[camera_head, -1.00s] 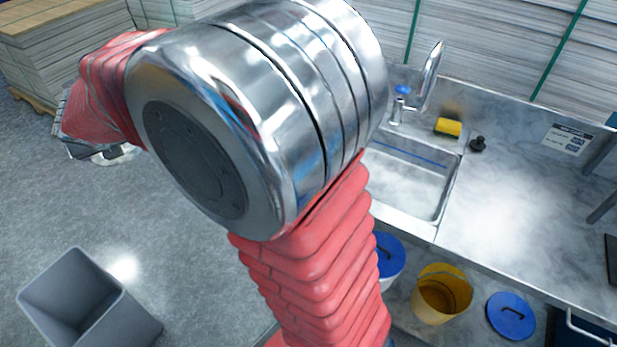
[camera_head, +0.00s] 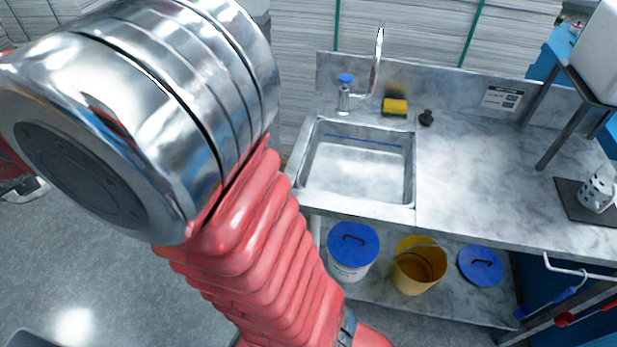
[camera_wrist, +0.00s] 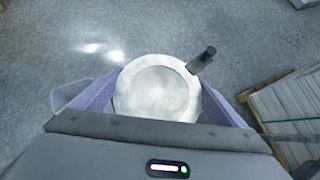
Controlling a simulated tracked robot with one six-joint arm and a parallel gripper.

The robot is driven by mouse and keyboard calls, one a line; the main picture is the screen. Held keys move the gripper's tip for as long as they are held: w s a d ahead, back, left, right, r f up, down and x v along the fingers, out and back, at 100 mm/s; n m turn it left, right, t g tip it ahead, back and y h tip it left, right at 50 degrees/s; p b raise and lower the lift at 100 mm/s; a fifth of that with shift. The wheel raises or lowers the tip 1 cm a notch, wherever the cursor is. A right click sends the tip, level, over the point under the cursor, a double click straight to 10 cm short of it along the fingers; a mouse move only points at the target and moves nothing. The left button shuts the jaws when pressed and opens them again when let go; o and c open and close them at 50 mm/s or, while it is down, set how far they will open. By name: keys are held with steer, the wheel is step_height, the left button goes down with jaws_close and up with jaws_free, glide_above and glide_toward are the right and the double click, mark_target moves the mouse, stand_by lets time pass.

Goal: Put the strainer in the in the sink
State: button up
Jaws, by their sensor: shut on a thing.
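The strainer (camera_wrist: 158,88) is a round, pale metal dish with a short dark handle in the wrist view. My gripper (camera_wrist: 158,100) is shut on it, with a purple finger on either side, over the grey floor. In the head view my gripper is at the far left edge, mostly cut off and behind my arm. The sink (camera_head: 362,170) is an empty rectangular metal basin in the counter, well to the right of my gripper.
A tap (camera_head: 376,65), a blue-topped dispenser (camera_head: 345,95), a yellow sponge (camera_head: 395,107) and a black stopper (camera_head: 426,117) stand behind the sink. A white perforated cup (camera_head: 598,193) is at right. Buckets (camera_head: 418,265) stand on the shelf below. The counter middle is clear.

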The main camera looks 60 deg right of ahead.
mark_target(354, 176)
steer(key=shift+d, duration=0.2)
